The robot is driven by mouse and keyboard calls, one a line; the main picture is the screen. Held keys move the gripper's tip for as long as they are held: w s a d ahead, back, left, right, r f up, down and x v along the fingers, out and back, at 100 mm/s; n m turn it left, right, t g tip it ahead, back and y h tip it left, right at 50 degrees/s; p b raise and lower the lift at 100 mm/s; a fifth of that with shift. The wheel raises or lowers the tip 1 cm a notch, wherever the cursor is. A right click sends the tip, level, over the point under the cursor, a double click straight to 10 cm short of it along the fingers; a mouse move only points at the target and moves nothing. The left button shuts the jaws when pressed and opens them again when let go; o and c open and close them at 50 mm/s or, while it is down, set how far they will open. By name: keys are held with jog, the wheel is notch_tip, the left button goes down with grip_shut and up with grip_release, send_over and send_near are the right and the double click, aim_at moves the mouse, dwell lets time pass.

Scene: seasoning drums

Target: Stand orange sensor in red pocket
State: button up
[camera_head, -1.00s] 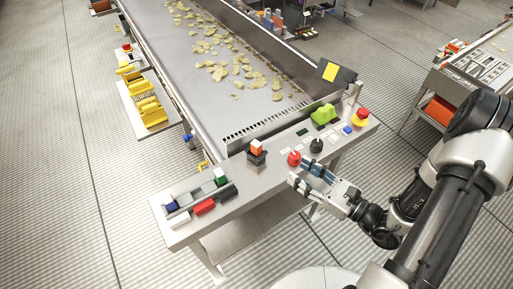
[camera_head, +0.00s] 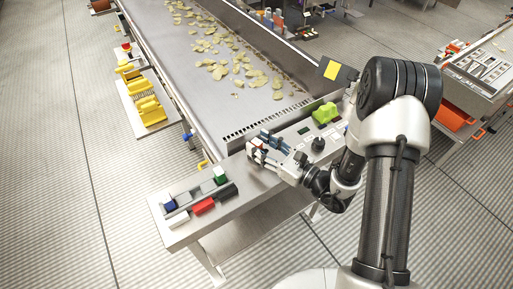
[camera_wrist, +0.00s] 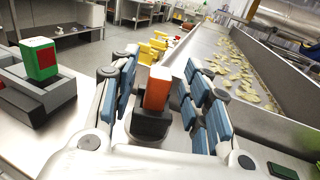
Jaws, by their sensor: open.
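The orange sensor (camera_wrist: 157,88) is an upright block with a white top, seated in a dark holder (camera_wrist: 150,126) in the wrist view. My gripper (camera_wrist: 161,68) is open, with blue-padded fingers on both sides of the sensor and gaps visible between. In the head view my gripper (camera_head: 257,152) is over the panel and mostly hides the sensor and holder. A red block-like part (camera_head: 204,206), possibly the red pocket, sits at the front of the grey rack (camera_head: 181,198); I cannot tell whether it is hollow.
A green block (camera_head: 220,175) with a red face stands on the rack, near blue, white and black parts. A black knob (camera_head: 318,144) and a lime-green part (camera_head: 325,113) are to the right. The conveyor (camera_head: 215,95) with chips runs behind. The panel between rack and gripper is clear.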

jog(key=shift+w+a, duration=0.1)
jog(key=shift+a, duration=0.05)
jog(key=shift+c, duration=0.5)
grip_shut()
